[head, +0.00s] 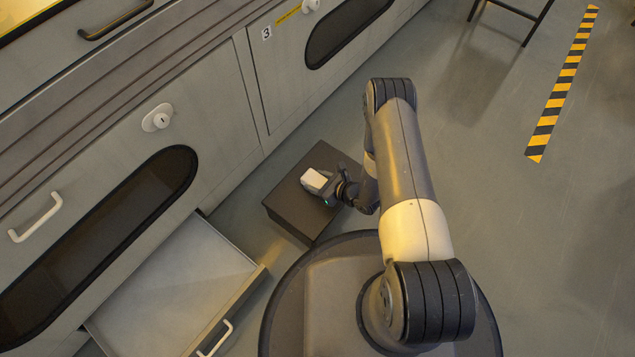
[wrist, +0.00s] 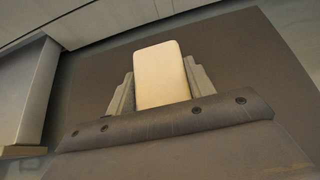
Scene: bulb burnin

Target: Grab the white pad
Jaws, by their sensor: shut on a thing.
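The white pad (head: 315,180) is a small pale block over the dark box top, at the end of my arm in the head view. In the wrist view the white pad (wrist: 160,75) stands out between the two grey fingers. My gripper (wrist: 162,88) is shut on it, one finger against each side. My gripper also shows in the head view (head: 325,187), small and partly hidden. I cannot tell whether the pad touches the box top.
The dark low box (head: 290,207) stands on the floor beside the cabinet (head: 205,105). An open, empty drawer (head: 175,290) juts out at the lower left. Clear floor (head: 500,200) lies to the right, with a yellow-black stripe (head: 562,85).

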